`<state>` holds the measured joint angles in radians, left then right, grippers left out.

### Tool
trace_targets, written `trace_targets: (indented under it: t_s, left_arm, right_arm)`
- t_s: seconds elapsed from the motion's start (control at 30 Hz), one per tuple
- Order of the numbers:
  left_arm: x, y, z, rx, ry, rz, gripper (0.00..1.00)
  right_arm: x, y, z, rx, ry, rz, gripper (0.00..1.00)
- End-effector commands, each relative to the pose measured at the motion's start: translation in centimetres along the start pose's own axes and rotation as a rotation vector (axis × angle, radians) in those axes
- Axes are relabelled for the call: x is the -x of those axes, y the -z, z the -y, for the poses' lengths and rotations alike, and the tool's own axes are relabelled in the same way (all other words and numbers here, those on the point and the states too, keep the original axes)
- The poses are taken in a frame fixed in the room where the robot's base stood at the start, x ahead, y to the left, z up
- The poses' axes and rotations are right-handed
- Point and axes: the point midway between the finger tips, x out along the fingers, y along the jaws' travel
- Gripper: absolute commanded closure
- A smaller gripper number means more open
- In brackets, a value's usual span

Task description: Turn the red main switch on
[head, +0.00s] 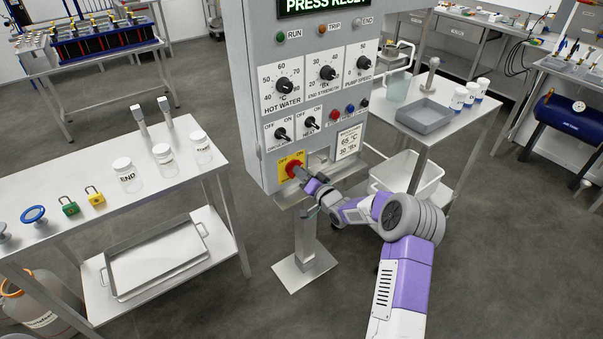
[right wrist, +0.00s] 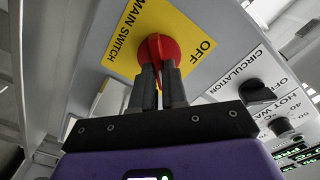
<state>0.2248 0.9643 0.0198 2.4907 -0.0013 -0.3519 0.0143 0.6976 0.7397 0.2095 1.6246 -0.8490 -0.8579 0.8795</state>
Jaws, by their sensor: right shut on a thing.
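The red main switch (head: 292,168) sits on a yellow plate (head: 283,161) low on the front of the grey control cabinet (head: 253,95). My right gripper (head: 303,175) reaches it from the lower right and is shut on it. In the right wrist view the two dark fingers (right wrist: 158,80) close around the red knob (right wrist: 157,46), with the yellow plate (right wrist: 195,24) reading MAIN SWITCH and OFF behind. The fingers hide part of the knob, and I cannot tell for sure which mark it points to. My left gripper is not in view.
Above the switch are CIRCULATION and HEAT knobs (head: 310,122) and three large dials (head: 327,73). A steel table (head: 60,185) with jars and padlocks stands left. A trolley with a grey tray (head: 425,117) stands right. Open floor (head: 480,250) lies at right.

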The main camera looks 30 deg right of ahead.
Motion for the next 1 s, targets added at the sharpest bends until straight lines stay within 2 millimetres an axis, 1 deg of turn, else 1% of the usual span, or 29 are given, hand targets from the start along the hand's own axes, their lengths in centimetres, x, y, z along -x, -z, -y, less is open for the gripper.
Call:
trace_targets:
  t_s: [0.53,0.57,0.7,1.0]
  left_arm:
    - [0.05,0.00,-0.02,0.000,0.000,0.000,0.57]
    - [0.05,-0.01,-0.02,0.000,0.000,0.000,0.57]
    - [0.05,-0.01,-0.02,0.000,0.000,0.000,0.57]
    - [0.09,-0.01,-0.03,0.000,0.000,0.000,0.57]
  right_arm:
    - [0.03,-0.22,-0.10,-0.026,-0.002,0.004,1.00]
    - [0.03,-0.22,-0.10,-0.026,-0.002,0.004,0.83]
    - [0.02,-0.17,-0.08,-0.024,-0.002,0.003,0.62]
    - [0.15,-0.05,-0.04,-0.022,-0.001,0.001,0.62]
